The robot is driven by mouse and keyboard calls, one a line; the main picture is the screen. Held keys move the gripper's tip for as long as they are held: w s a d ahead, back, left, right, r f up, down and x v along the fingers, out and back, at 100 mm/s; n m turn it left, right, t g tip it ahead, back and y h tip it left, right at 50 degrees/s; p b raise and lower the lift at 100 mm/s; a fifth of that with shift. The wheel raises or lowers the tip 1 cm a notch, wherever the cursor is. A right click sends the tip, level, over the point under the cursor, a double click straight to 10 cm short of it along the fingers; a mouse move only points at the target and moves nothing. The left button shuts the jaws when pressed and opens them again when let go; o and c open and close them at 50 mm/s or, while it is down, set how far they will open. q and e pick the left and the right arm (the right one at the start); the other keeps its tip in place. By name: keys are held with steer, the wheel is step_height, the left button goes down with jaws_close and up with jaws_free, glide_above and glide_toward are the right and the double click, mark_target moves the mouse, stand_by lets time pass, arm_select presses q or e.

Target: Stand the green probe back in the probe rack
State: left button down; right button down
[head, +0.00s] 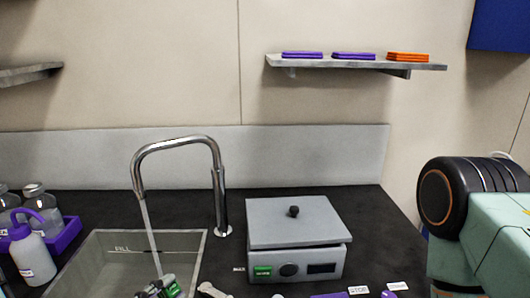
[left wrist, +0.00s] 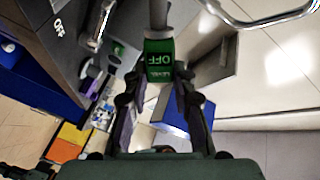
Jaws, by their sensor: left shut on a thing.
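A grey rod runs from the block to the top edge of the left wrist view. In the head view my left gripper (head: 158,288) shows only partly at the bottom edge, with a bit of green (head: 173,290) beside it, over the sink's front. A thin grey line runs from the tap spout to the gripper; I cannot tell whether it is rod or water. I cannot make out the probe rack. My right gripper is out of view.
The sink (head: 110,262), marked "FILL", lies under the curved tap (head: 221,190). A grey lidded box (head: 296,222) with a green label stands right of it. A purple tray (head: 70,234) with bottles is at left. A shelf (head: 430,66) hangs above.

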arm_select(q)
steer(key=shift+r+p, duration=0.55)
steer(key=shift+r, duration=0.3)
step_height(320, 180, down, 7)
steer(key=b, duration=0.6)
steer(key=shift+s+f+b, duration=0.15)
steer(key=shift+f+b, duration=0.15)
steer(key=shift+f, duration=0.3)
steer(key=shift+r, duration=0.15)
steer(key=shift+r, duration=0.1)
